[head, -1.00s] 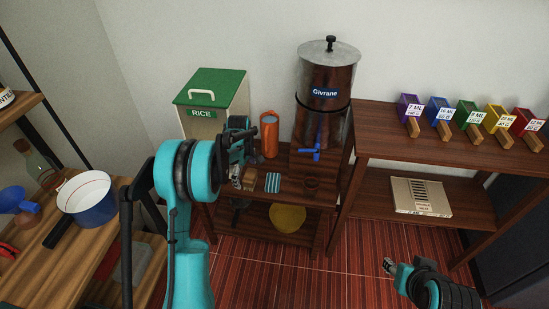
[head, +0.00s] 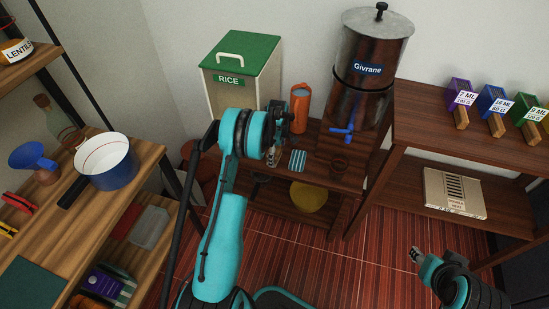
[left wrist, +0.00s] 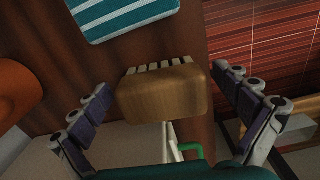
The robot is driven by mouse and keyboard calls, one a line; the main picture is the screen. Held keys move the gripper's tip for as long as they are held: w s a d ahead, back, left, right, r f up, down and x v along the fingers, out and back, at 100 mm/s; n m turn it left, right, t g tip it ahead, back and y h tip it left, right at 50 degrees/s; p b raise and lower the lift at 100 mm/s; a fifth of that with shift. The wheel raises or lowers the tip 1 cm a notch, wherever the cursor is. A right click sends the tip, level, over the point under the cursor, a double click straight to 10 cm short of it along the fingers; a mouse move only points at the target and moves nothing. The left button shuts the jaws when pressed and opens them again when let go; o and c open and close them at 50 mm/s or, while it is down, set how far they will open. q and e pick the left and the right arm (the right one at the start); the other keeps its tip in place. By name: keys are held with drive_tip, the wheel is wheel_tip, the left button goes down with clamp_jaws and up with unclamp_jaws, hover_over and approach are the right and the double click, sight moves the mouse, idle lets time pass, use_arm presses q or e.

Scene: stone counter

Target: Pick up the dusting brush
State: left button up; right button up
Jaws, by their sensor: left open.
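The dusting brush shows in the left wrist view as a wooden block (left wrist: 163,95) with a row of white bristles along its far edge. It lies on the dark wooden shelf top (left wrist: 185,47). My left gripper (left wrist: 162,80) is open, with one finger on each side of the block and visible gaps between. In the head view my left gripper (head: 274,152) is over the small shelf, and my arm hides most of the brush. My right gripper (head: 416,256) is at the lower right over the floor, far from the brush; its jaws are too small to judge.
A blue-striped cloth (head: 297,161) lies just beyond the brush. A wooden bench with a pot (head: 105,168) is at left.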

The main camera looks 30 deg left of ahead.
use_arm(q)
drive_tip(key=c, duration=1.3)
drive_tip(key=shift+o, duration=0.2)
drive_tip(key=shift+r+p, duration=0.45)
drive_tip(key=shift+r, duration=0.15)
drive_tip(key=r+p, duration=0.1)
drive_tip(key=r, duration=0.1)
drive_tip(key=d+r+p, duration=0.1)
drive_tip(key=r, duration=0.1)
drive_tip(key=shift+d, duration=0.2)
drive_tip(key=d+r+p, duration=0.3)
drive_tip(key=d+r, duration=0.2)
drive_tip(key=d, duration=0.5)
drive_tip(key=shift+s+d+r, duration=0.15)
drive_tip(key=shift+s+r, duration=0.15)
drive_tip(key=shift+r, duration=0.1)
